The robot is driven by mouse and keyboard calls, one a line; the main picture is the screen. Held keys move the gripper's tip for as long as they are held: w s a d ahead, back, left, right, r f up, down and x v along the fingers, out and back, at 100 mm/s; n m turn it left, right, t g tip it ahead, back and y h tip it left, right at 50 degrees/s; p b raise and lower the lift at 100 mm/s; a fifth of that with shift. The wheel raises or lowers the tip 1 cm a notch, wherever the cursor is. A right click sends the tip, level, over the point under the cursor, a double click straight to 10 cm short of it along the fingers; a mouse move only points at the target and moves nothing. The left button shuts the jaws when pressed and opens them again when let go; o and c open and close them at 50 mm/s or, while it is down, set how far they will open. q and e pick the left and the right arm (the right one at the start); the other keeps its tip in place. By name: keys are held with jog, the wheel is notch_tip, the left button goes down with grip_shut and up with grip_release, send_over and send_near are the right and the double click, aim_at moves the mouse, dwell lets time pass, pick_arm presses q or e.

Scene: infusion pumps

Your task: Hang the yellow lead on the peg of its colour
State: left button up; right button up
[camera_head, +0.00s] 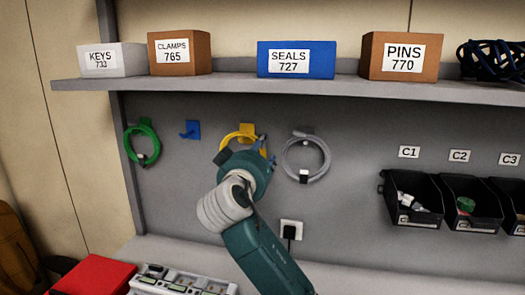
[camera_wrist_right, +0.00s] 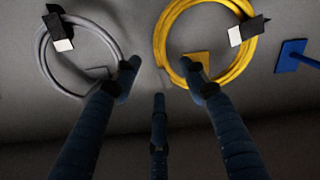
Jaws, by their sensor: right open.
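The yellow lead (camera_head: 233,138), a coiled loop, is against the grey wall panel at the yellow peg (camera_head: 247,129). In the right wrist view the loop (camera_wrist_right: 165,35) lies around the yellow peg (camera_wrist_right: 200,60), with a black-and-white tag on its edge. The lower part of the loop is hidden by my right arm in the head view. My right gripper (camera_wrist_right: 160,75) is open, with nothing between its fingers. One fingertip overlaps the loop near the peg; I cannot tell if it touches. My left gripper is not in view.
A green lead (camera_head: 130,145) hangs at left, beside an empty blue peg (camera_head: 190,129). A grey lead (camera_head: 287,158) hangs just right of the yellow one. The shelf (camera_head: 270,89) with labelled boxes juts out above. Black bins (camera_head: 412,200) are at right; a socket (camera_head: 291,229) is below.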

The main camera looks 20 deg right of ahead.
jog(key=v, duration=1)
jog(key=shift+s, duration=0.1)
